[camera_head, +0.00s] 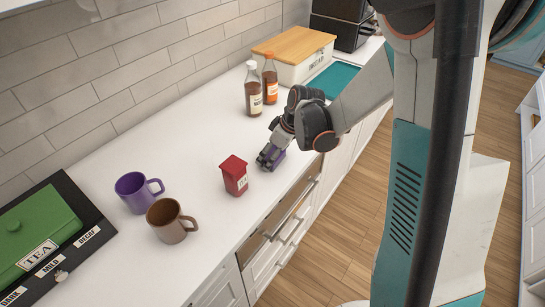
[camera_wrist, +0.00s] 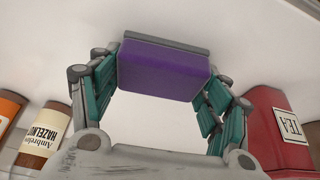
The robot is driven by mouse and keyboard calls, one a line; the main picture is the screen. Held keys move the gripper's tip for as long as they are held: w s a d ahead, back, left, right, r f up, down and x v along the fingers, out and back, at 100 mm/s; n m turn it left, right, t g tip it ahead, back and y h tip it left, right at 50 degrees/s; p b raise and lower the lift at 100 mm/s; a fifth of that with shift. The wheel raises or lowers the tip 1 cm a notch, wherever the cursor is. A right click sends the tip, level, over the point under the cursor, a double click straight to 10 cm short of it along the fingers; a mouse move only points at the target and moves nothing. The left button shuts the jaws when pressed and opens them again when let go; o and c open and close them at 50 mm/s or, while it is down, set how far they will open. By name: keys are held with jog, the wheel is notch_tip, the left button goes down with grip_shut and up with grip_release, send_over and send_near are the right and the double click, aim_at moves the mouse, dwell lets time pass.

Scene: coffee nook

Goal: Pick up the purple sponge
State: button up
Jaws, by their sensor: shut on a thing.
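The purple sponge (camera_wrist: 162,70) is a purple block with a grey layer along one edge. In the wrist view it sits between the two teal-padded fingers of my gripper (camera_wrist: 160,80), which are shut on it. In the head view my gripper (camera_head: 269,157) is low over the white counter, close to its front edge, and the sponge (camera_head: 279,158) shows only in part behind the fingers. I cannot tell whether the sponge touches the counter.
A red tea container (camera_head: 234,176) stands close to the left of my gripper. Two syrup bottles (camera_head: 254,92) stand behind it. A purple mug (camera_head: 137,193) and a brown mug (camera_head: 170,222) are further left. A wooden-lidded bin (camera_head: 292,58) stands at the back.

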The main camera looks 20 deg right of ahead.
notch_tip(320, 180, up, 20)
jog(key=p, duration=0.5)
jog(key=shift+p, duration=0.35)
